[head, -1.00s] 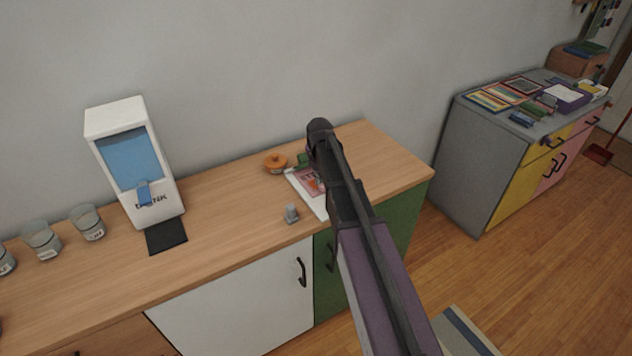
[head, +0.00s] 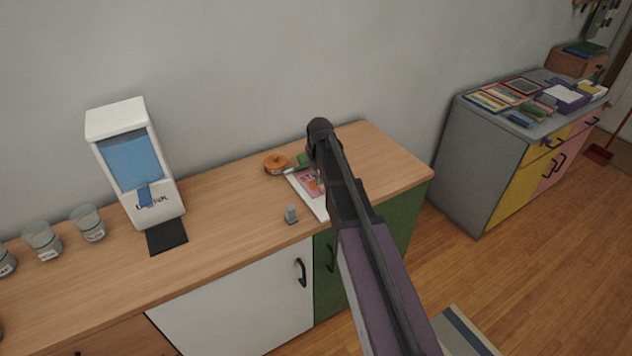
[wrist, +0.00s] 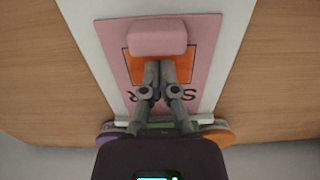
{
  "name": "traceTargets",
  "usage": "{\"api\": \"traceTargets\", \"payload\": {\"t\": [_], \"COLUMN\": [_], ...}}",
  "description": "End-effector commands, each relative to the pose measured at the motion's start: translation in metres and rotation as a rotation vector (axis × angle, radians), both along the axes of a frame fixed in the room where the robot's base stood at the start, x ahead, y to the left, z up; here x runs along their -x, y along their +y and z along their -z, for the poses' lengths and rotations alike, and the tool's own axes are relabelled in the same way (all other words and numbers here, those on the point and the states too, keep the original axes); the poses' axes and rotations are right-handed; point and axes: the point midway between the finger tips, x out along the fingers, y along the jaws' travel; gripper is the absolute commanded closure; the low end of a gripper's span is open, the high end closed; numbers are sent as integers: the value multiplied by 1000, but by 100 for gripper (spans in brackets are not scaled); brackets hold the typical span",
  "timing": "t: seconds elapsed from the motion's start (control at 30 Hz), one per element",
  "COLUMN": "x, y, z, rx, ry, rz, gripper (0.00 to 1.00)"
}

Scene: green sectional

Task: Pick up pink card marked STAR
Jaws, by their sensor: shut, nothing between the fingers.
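The pink card (wrist: 118,60) lies flat on a white board or sheet (wrist: 82,12) in the wrist view. It has an orange square and dark lettering, partly covered by my fingers. A pink block (wrist: 157,37) sits at the card's upper part, just beyond the fingertips. My arm hides part of the card in the head view.
An orange round thing (head: 275,163) and a green thing (head: 304,160) are beside the board. A white dispenser (head: 118,118) and several glass jars (head: 88,222) stand left. The counter's right end is clear.

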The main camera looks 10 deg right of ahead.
Motion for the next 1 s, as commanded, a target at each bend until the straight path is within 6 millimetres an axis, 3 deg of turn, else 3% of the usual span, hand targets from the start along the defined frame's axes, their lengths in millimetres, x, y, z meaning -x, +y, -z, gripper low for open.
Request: {"api": "traceTargets", "payload": {"t": [1.0], "x": [27], "y": [-9], "z": [0], "rx": [0], "ry": [0], "rz": [0], "gripper": [100]}}
